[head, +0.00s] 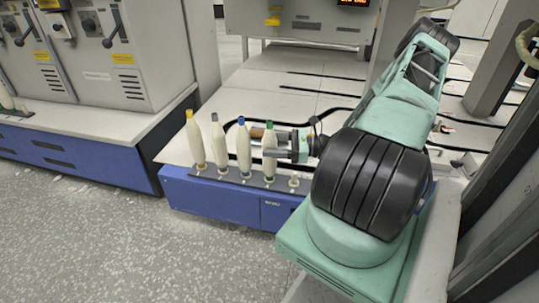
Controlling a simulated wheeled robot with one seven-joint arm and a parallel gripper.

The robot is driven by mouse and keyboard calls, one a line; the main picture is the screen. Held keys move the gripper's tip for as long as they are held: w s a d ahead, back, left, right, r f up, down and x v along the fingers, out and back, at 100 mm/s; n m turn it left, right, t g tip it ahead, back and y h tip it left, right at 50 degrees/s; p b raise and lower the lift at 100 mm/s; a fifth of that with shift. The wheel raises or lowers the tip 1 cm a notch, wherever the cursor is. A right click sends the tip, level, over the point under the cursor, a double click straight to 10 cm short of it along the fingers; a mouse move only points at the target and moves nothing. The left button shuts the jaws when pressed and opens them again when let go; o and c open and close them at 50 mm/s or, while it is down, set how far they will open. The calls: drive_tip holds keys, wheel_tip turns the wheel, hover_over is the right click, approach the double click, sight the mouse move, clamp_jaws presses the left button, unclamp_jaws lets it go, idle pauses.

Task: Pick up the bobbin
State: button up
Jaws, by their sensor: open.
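Several white bobbins stand upright in a row on a dark strip along the front edge of a blue-sided machine. From left to right they are a yellow-tipped bobbin (194,140), a grey-tipped bobbin (218,145), a blue-tipped bobbin (243,148) and a green-tipped bobbin (269,158). My gripper (268,144) is open at the green-tipped bobbin, pointing left, with its fingers level with the upper part. I cannot tell whether the fingers touch it. A brown piece (257,133) shows by the fingers.
The dark strip (230,178) has an empty peg (293,182) right of the green-tipped bobbin. The blue-sided machine (225,200) has a light flat top behind the row. Grey machines (110,90) stand at the left. The speckled floor (110,240) in front is clear.

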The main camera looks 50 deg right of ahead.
sight(263, 144)
drive_tip(key=shift+b+x, duration=0.4)
drive_tip(key=shift+x, duration=1.15)
drive_tip(key=shift+f, duration=0.1)
drive_tip(key=c, duration=1.1)
